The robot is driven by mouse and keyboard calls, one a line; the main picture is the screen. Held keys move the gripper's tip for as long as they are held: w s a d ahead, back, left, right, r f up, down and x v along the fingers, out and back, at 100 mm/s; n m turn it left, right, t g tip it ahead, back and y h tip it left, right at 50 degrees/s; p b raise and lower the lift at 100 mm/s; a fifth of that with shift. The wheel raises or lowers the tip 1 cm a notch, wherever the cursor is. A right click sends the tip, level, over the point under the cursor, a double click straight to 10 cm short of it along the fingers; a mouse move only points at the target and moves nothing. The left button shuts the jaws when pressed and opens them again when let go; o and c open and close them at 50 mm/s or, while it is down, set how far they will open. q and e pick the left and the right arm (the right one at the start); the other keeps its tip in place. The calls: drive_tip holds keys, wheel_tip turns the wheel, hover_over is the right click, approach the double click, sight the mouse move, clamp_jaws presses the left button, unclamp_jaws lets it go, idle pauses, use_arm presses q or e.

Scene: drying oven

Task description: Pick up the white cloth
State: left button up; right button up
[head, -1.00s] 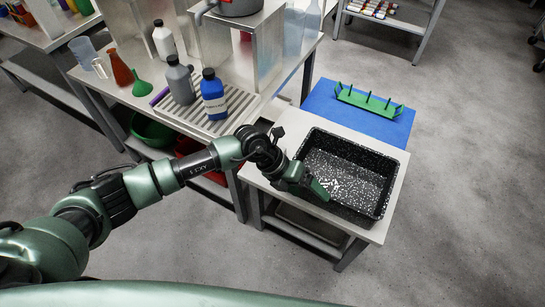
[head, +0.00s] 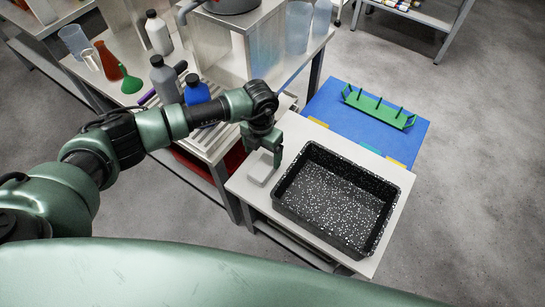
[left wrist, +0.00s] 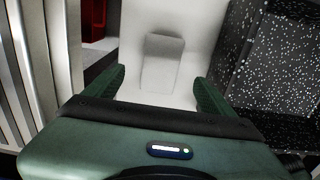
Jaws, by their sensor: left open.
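The white cloth (head: 262,168) is a small folded pale pad lying flat on the small white table, just left of the black speckled tray. In the left wrist view the cloth (left wrist: 162,60) lies ahead of and between the fingers, in the upper middle. My left gripper (head: 262,150) is above the cloth, pointing down, and partly hides it. In the left wrist view its green fingers (left wrist: 160,82) are apart, with nothing held between them. My right gripper is not in view.
The black speckled tray (head: 282,205) stands close to the right of the cloth. A blue mat (head: 345,125) with a green rack (head: 380,107) is behind it. Bottles, including a blue one (head: 196,91), stand on the bench at left, near my arm.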

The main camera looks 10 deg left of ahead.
sight(263, 167)
use_arm(q)
drive_tip(key=shift+w+d+f, duration=0.1)
drive_tip(key=shift+w+f, duration=0.15)
drive_tip(key=shift+f, duration=0.4)
drive_tip(key=f, duration=0.1)
drive_tip(key=s+f, duration=0.1)
drive_tip(key=shift+f, duration=0.3)
wheel_tip(263, 167, down, 3)
drive_tip(key=shift+r, duration=0.1)
drive_tip(key=shift+f, duration=0.45)
drive_tip(key=shift+w, duration=0.1)
drive_tip(key=c, duration=1.5)
drive_tip(key=shift+o, duration=0.2)
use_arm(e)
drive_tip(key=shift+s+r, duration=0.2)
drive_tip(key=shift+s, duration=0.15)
